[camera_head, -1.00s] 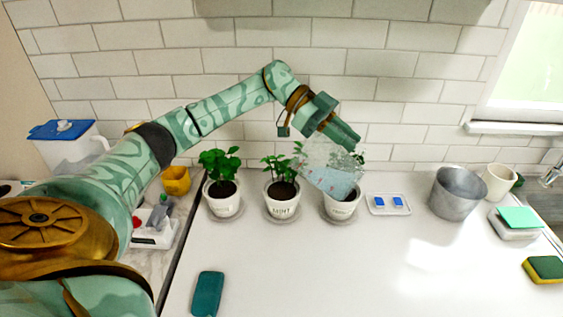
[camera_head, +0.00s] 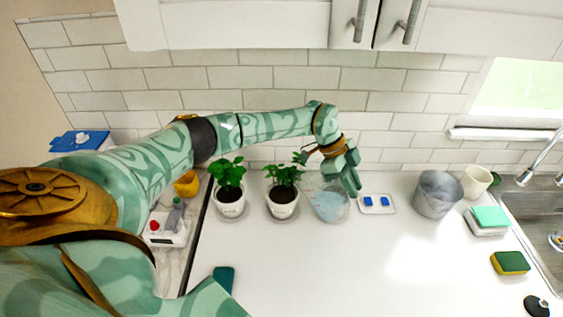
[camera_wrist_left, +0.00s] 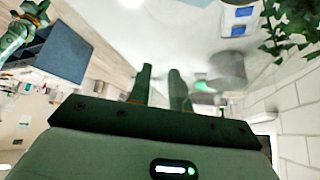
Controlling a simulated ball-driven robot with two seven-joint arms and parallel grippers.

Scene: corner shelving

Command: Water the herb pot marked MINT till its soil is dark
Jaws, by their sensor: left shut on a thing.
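The pot marked MINT (camera_head: 283,210) stands in the middle of the herb row, with a leafy plant and brown soil. My left gripper (camera_head: 350,180) is shut on a clear jug (camera_head: 328,205) of pale bluish water, just right of the MINT pot. The jug looks closer to upright than tipped, and no stream of water shows. It covers most of the third pot. Another herb pot (camera_head: 230,208) stands at the left. The left fingers (camera_wrist_left: 160,88) also show in the left wrist view, where the jug is hard to make out.
A small tray with blue pieces (camera_head: 377,203), a metal pot (camera_head: 437,195) and a cream mug (camera_head: 476,182) stand to the right. A sponge (camera_head: 510,263) lies nearer the front. The front middle of the counter is clear. Cabinets (camera_head: 250,25) hang above.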

